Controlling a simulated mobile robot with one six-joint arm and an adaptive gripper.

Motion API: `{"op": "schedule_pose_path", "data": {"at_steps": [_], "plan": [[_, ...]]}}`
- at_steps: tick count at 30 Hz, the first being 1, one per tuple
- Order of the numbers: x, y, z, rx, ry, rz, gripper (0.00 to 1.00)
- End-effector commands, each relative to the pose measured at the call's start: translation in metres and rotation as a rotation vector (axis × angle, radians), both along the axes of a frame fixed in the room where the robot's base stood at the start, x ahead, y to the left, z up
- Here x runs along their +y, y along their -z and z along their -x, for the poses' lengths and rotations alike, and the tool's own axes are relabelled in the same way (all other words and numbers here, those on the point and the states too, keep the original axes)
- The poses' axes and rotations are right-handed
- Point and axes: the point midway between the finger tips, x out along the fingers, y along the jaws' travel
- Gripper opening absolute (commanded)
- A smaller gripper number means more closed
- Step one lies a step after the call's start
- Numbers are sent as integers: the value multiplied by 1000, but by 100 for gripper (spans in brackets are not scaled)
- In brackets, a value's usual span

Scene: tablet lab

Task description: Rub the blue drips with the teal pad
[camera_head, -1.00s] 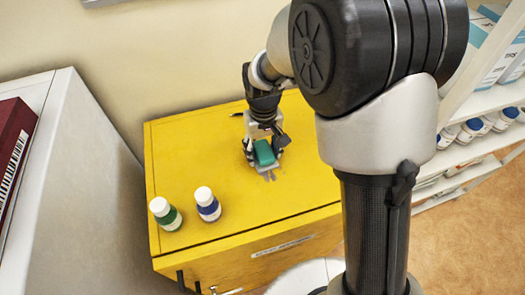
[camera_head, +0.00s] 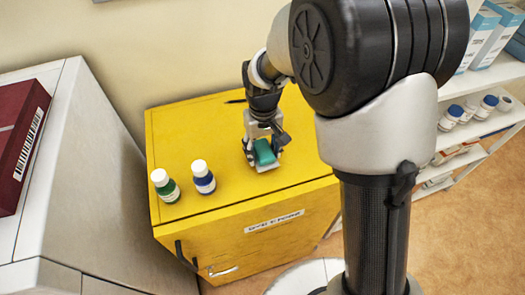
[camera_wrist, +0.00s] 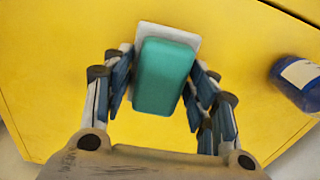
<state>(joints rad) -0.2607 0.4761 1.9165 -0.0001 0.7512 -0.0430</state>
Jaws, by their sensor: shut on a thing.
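The teal pad (camera_head: 264,151) is held in my gripper (camera_head: 262,154), low over the yellow cabinet top (camera_head: 200,135). I cannot tell whether the pad touches the surface. No blue drips can be made out in either current view; any under the pad are hidden.
A white bottle with a green label (camera_head: 165,187) and a blue-labelled bottle (camera_head: 203,178) stand left of the pad; a blue bottle (camera_wrist: 298,83) shows in the wrist view. A dark thin object (camera_head: 236,101) lies at the back edge. A grey-white cabinet (camera_head: 100,165) stands left.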

Motion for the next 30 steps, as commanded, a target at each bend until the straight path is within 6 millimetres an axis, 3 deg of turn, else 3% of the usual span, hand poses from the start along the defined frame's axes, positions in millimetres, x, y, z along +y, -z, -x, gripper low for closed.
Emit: {"op": "schedule_pose_path", "data": {"at_steps": [18,30], "plan": [[-4,-58,-5,-4,4,-1,34],[-4,-61,-5,-2,4,-1,34]]}}
